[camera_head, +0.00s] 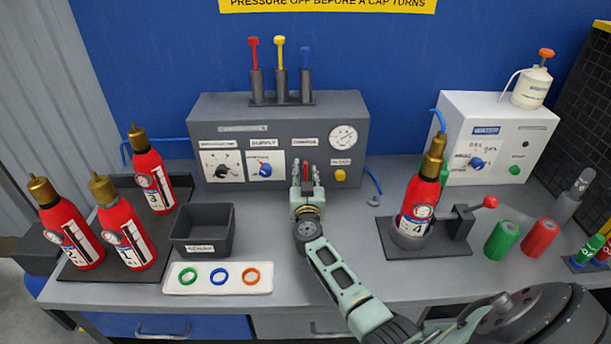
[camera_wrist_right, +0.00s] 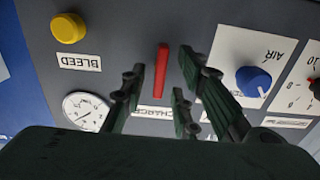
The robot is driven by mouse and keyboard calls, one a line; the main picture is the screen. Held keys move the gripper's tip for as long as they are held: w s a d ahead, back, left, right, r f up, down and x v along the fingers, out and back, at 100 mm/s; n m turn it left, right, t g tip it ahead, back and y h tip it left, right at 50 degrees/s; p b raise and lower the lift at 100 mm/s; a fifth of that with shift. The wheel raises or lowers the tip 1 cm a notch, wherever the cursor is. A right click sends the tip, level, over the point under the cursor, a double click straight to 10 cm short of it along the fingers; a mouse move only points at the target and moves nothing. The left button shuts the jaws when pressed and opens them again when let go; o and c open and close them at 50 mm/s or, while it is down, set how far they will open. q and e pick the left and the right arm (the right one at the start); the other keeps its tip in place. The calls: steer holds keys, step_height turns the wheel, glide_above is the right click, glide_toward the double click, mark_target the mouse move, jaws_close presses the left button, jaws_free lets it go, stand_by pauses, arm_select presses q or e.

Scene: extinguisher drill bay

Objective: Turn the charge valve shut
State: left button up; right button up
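The charge valve is a red bar handle (camera_wrist_right: 162,71) on the grey panel, over a label reading CHARGE that my fingers partly cover in the right wrist view. The bar stands nearly upright in that view. In the head view the red handle (camera_head: 306,167) shows between my fingertips. My right gripper (camera_head: 306,180) is open in front of the panel. In the right wrist view its fingers (camera_wrist_right: 162,78) lie on either side of the handle, with gaps showing; I cannot tell how deep they reach. My left gripper is not in view.
The panel also has a yellow bleed button (camera_wrist_right: 68,28), a pressure gauge (camera_wrist_right: 86,111) and a blue air knob (camera_wrist_right: 252,81). An extinguisher (camera_head: 417,200) stands in a clamp at right; several others (camera_head: 130,235) stand left. A grey bin (camera_head: 203,247) and ring tray (camera_head: 180,285) are nearby.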

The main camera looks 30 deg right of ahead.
steer(key=shift+w+d, duration=0.1)
steer(key=shift+w, duration=0.1)
jaws_close()
